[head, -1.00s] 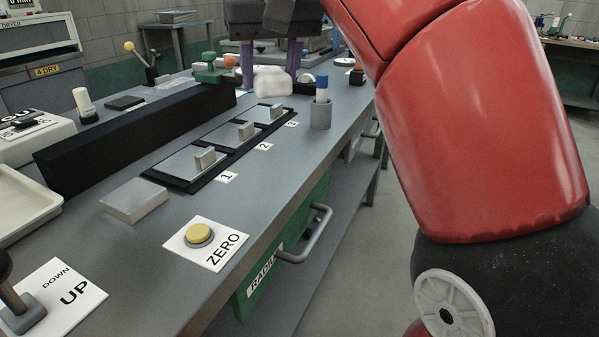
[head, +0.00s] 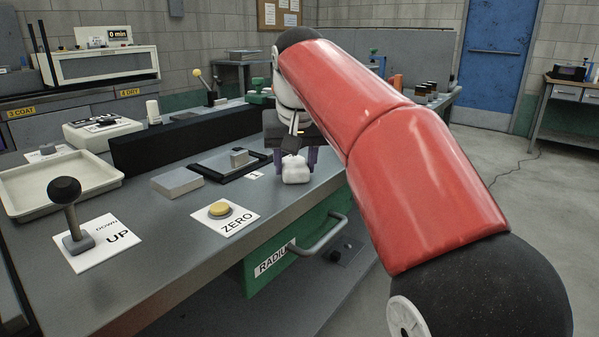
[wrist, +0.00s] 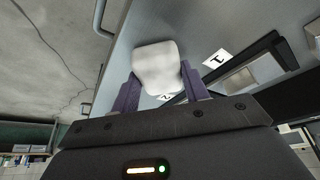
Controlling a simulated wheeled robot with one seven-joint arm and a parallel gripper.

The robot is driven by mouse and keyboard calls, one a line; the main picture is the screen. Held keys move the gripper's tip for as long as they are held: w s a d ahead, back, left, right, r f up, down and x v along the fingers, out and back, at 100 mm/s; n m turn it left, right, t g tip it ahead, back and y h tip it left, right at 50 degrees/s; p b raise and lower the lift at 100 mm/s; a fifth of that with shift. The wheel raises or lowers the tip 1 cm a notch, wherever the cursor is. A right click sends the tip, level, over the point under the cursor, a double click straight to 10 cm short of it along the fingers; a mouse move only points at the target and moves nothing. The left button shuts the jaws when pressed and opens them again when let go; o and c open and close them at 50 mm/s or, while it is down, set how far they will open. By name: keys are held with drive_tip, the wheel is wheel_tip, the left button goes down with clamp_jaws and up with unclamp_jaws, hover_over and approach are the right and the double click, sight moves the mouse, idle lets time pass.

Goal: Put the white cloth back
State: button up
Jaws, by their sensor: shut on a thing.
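The white cloth (head: 295,170) is a bunched, rounded lump. My gripper (head: 297,158) is shut on it, and the cloth shows just above or at the bench top, right of the small label card; whether it touches the bench I cannot tell. In the wrist view the cloth (wrist: 157,68) sits between the two purple fingers of my gripper (wrist: 160,85), with bench surface behind it. My red arm hides the far right part of the bench in the head view.
A black-framed plate with a metal block (head: 238,158) lies left of the cloth. A yellow button on the ZERO card (head: 221,211), a metal slab (head: 178,182), a white tray (head: 60,185) and an UP/DOWN lever (head: 66,200) are nearer. A drawer handle (head: 322,243) sticks out in front.

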drive_tip(key=shift+r, duration=0.1)
drive_tip(key=shift+f, duration=0.2)
drive_tip(key=o, duration=0.9)
drive_tip(key=shift+s+r, duration=0.1)
drive_tip(key=shift+r, duration=0.45)
drive_tip(key=p+v, duration=0.3)
drive_tip(key=v, duration=0.8)
drive_tip(key=shift+s+r, duration=0.15)
